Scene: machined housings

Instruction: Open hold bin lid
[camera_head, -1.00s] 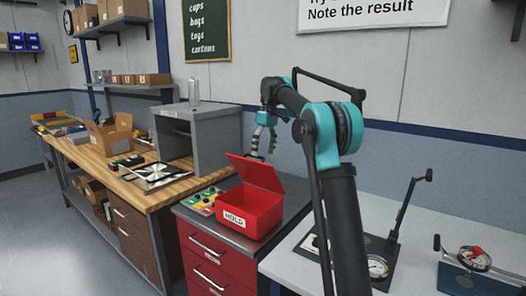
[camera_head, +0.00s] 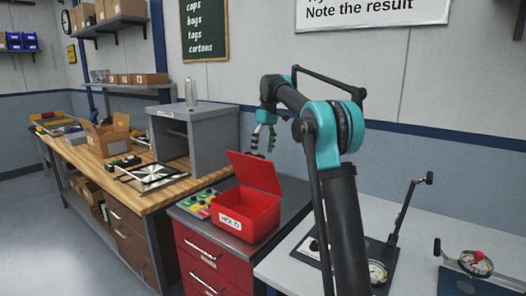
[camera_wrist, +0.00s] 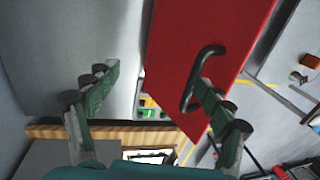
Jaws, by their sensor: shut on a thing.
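The red hold bin (camera_head: 248,216), with a white HOLD label on its front, stands on the grey top of a red drawer cabinet. Its lid (camera_head: 255,172) is raised and tilted up at the back, so the bin is open. My gripper (camera_head: 262,150) is just behind the lid's top edge. In the wrist view the red lid (camera_wrist: 205,45) fills the middle, with a black handle (camera_wrist: 191,82) on its face. The grip is partly hidden.
A button panel (camera_head: 199,205) lies left of the bin. A grey open-fronted box (camera_head: 212,140) stands on the wooden bench to the left. A white table (camera_head: 345,215) with gauges (camera_head: 377,272) and an upright lever (camera_head: 405,217) is at right.

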